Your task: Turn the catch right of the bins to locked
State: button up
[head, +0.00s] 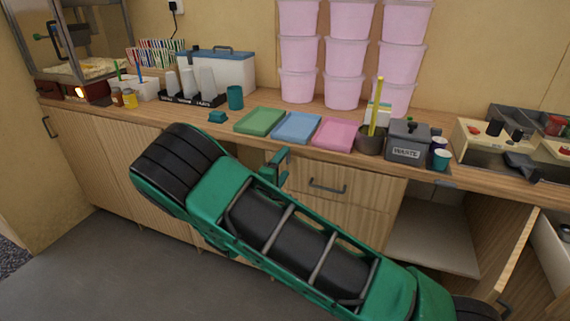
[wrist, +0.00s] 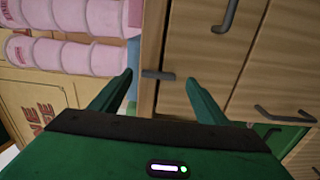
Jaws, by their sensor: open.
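My gripper (wrist: 160,95) is open and empty, its two green fingers apart and pointing at the wooden cabinet front. In the head view part of the gripper (head: 278,166) shows beside the drawer front, the rest behind my arm. In the wrist view a small dark bar (wrist: 158,75), which looks like the catch, sits on the wood between and beyond the fingertips. It lies level across that picture, and no contact shows. I cannot tell which of its positions is the locked one. In the head view I cannot make out this bar; my arm covers much of the front.
A drawer handle (head: 327,187) sits right of my gripper. A cupboard door (head: 505,250) hangs open at the right. Pink tubs (head: 343,52) stand stacked on the counter (head: 225,112). Green, blue and pink trays (head: 297,127) lie along its front, beside a grey waste box (head: 407,140).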

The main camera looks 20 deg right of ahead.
jog(key=v, duration=0.8)
jog(key=shift+f, duration=0.1)
